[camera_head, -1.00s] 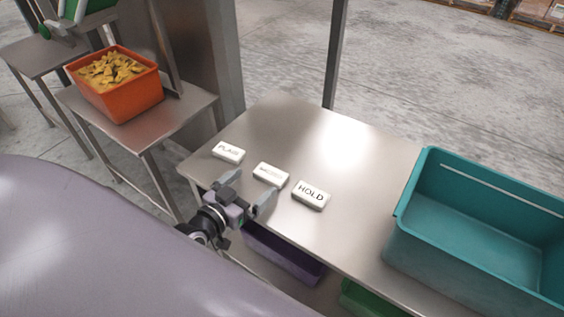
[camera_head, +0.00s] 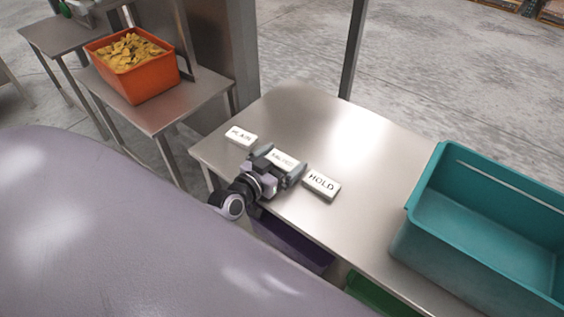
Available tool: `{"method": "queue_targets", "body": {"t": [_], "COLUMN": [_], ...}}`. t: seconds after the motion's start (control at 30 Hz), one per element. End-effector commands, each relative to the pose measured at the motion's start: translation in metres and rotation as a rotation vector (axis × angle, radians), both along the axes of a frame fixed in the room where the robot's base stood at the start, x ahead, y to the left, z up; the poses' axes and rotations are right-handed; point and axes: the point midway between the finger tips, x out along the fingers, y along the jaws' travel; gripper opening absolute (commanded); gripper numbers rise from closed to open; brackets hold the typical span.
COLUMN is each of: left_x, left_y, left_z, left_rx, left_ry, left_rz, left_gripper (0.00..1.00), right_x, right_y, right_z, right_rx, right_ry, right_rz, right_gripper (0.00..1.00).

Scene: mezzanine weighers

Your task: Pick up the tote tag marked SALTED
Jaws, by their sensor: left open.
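Three white tags lie in a row on the steel table. The SALTED tag (camera_head: 284,159) is the middle one; its lettering is small and blurred. My left gripper (camera_head: 279,161) is open, with one finger on each side of the SALTED tag. I cannot tell whether the fingers touch it. The gripper body hides the tag's near edge. The PLAIN tag (camera_head: 241,137) lies to its left and the HOLD tag (camera_head: 321,185) to its right, close to the gripper's right finger. My right gripper is not in view.
A large teal tote (camera_head: 420,226) stands on the right of the steel table (camera_head: 318,112). An orange tote (camera_head: 135,83) of chips stands on a side table at the left. A purple bin (camera_head: 290,245) and a green bin (camera_head: 378,297) sit below. The table's far part is clear.

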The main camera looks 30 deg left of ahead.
Motion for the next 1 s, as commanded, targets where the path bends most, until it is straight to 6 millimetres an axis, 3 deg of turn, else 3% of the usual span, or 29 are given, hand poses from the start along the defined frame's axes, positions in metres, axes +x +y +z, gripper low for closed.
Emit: {"method": "queue_targets", "body": {"t": [0.07,0.2,0.73,1.0], "left_x": [0.000,0.000,0.000,-0.032], "left_y": [0.000,0.000,0.000,0.003], "left_z": [0.000,0.000,0.008,0.006], "left_rx": [0.000,0.000,-0.001,0.001], "left_ry": [0.000,0.000,-0.001,0.002], "left_rz": [0.000,0.000,0.000,0.000], "left_gripper": [1.00,0.66,0.65,0.65], "right_x": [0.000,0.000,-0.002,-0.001], "right_y": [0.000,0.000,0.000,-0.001], "right_z": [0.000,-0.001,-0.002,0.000], "right_rx": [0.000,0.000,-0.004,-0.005], "right_ry": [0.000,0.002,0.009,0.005], "right_rz": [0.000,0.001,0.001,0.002], "right_gripper": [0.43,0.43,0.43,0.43]}}
